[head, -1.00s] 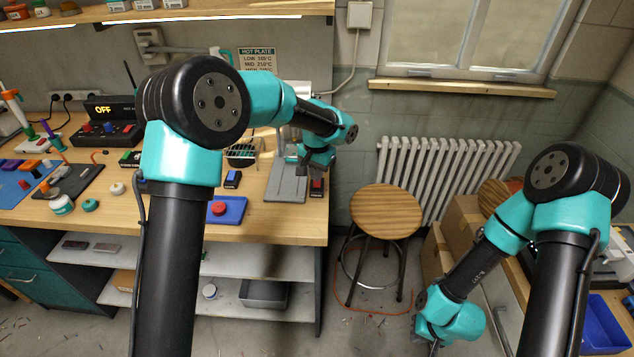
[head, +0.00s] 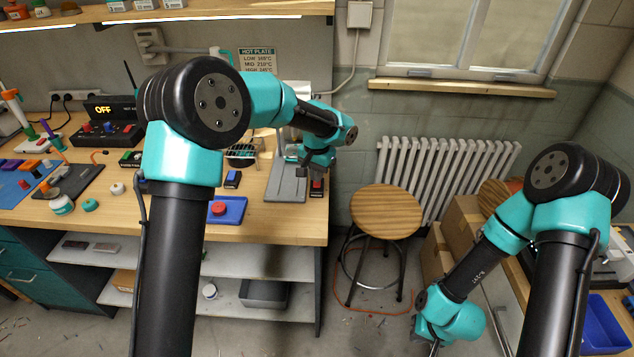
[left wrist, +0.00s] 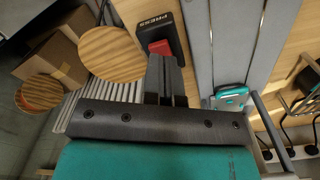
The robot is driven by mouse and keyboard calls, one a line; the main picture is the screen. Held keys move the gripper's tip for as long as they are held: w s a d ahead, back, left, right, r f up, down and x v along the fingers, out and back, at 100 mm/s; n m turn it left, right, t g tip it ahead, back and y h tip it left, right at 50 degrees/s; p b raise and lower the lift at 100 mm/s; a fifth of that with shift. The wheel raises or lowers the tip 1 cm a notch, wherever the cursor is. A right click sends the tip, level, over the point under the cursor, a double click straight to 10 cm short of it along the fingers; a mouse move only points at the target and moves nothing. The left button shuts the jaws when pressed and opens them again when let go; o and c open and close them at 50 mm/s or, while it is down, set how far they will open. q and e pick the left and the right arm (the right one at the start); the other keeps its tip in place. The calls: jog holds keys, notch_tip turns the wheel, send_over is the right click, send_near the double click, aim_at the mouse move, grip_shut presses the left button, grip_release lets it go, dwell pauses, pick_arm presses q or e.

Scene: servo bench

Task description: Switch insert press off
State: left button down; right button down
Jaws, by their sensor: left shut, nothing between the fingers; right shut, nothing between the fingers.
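The press switch is a black box marked PRESS with a red rocker (left wrist: 160,47), at the top middle of the left wrist view. In the head view the switch (head: 317,187) sits at the bench's right end, beside the grey base plate (head: 286,187) of the press. My left gripper (head: 303,166) is shut and empty, close above the switch. In the left wrist view its fingertips (left wrist: 164,62) overlap the rocker's near edge; I cannot tell whether they touch. The rocker's tilt is unclear. My right gripper (head: 435,348) is shut and empty, low beside the right bench, mostly hidden by its wrist.
A blue tray with a red button (head: 218,208) and a small black switch with a blue rocker (head: 232,179) lie left of the press. A wooden stool (head: 385,211) stands right of the bench. A radiator (head: 445,175) is behind it.

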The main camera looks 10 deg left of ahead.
pick_arm(q)
jog(key=shift+f, duration=1.05)
dwell(0.8)
jog(key=shift+r, duration=3.5)
